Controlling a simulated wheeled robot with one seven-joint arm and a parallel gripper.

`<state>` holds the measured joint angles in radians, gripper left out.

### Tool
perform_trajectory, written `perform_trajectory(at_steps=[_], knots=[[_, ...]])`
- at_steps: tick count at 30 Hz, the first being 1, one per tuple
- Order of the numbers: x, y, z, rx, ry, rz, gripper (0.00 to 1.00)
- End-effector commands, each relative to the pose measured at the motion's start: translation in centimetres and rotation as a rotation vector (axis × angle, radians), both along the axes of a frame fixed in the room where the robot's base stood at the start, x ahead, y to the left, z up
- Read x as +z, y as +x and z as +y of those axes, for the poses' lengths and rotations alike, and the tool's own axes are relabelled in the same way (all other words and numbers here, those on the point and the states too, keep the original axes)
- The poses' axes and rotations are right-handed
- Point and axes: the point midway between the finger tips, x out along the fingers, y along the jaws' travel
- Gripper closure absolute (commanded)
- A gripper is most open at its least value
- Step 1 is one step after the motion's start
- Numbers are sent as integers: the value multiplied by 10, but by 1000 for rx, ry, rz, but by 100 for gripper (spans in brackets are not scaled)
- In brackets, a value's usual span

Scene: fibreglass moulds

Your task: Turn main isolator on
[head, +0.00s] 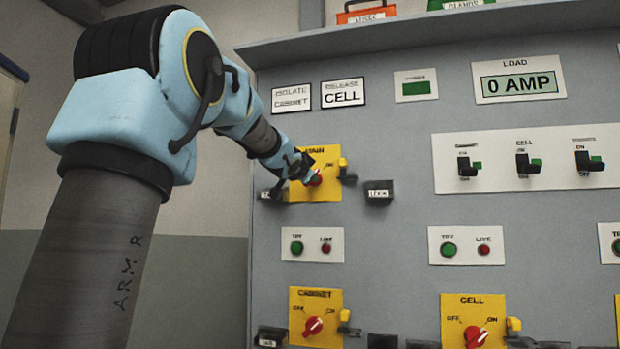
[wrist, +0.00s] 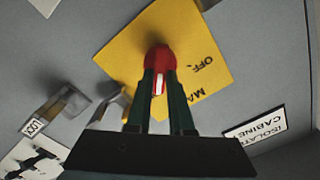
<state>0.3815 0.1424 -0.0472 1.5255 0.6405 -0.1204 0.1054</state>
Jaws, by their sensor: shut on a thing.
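The main isolator is a yellow plate (head: 327,164) marked MAIN at the upper left of the grey panel, with a red rotary knob (head: 316,179) on it. My gripper (head: 308,177) reaches it from the left and is shut on the knob. In the wrist view the two dark green fingers (wrist: 160,85) sit on either side of the red knob (wrist: 158,58), whose white pointer line shows between them. The yellow plate (wrist: 205,60) shows OFF and part of MAIN upside down.
A LOCK tag (head: 379,193) and a yellow-tipped lever stand right of the plate. Below are the TRY and LIVE buttons (head: 312,245), the cabinet isolator (head: 314,300) and the cell isolator (head: 472,310). The load display (head: 518,84) reads 0 AMP. Switches (head: 527,164) sit to the right.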

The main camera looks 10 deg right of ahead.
Motion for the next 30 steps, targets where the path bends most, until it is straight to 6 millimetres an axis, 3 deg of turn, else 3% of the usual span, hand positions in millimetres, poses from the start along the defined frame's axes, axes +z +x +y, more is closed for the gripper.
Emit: perform_trajectory(at_steps=[20,21,28,30], knots=[[-1,0,0,1,60,-30,100],[-1,0,0,1,60,-30,79],[-1,0,0,0,59,-30,53],[-1,0,0,1,57,-31,50]])
